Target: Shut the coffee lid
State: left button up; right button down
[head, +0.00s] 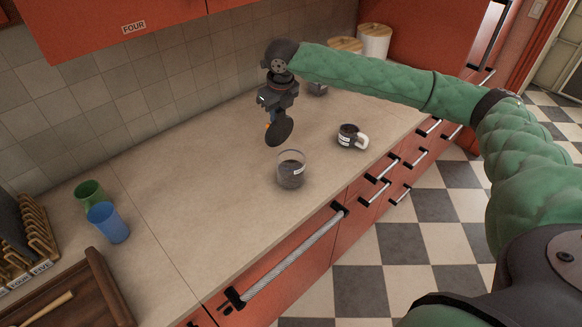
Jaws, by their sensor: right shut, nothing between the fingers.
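A clear glass coffee canister (291,174) with dark contents and a small white label stands upright on the counter. Its dark round lid (279,131) is raised, standing steeply just above and behind the rim. My right gripper (271,118) points down behind the lid from the far side, shut and empty. The lid partly hides its fingertips, and I cannot tell whether they touch it. My left gripper is not in view.
Wooden-lidded canisters (375,43) stand at the back. A green cup (88,194), a blue cup (108,223) and a wooden tray (96,292) are at left. The counter between is clear.

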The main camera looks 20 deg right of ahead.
jog(key=shift+s+d+f+p, duration=0.15)
jog(key=shift+s+d+p, duration=0.1)
jog(key=shift+s, duration=0.45)
jog(key=shift+s+d+f+p, duration=0.2)
jog(key=shift+s+d, duration=0.1)
jog(key=shift+s, duration=0.45)
jog(key=shift+s+d+f+p, duration=0.1)
jog(key=shift+s+d+p, duration=0.15)
jog(key=shift+s, duration=0.45)
notch_tip(320, 180, up, 16)
jog(key=s+p, duration=0.2)
jog(key=p, duration=0.3)
jog(key=shift+d, duration=0.35)
jog(key=shift+f, duration=0.15)
dwell(0.5)
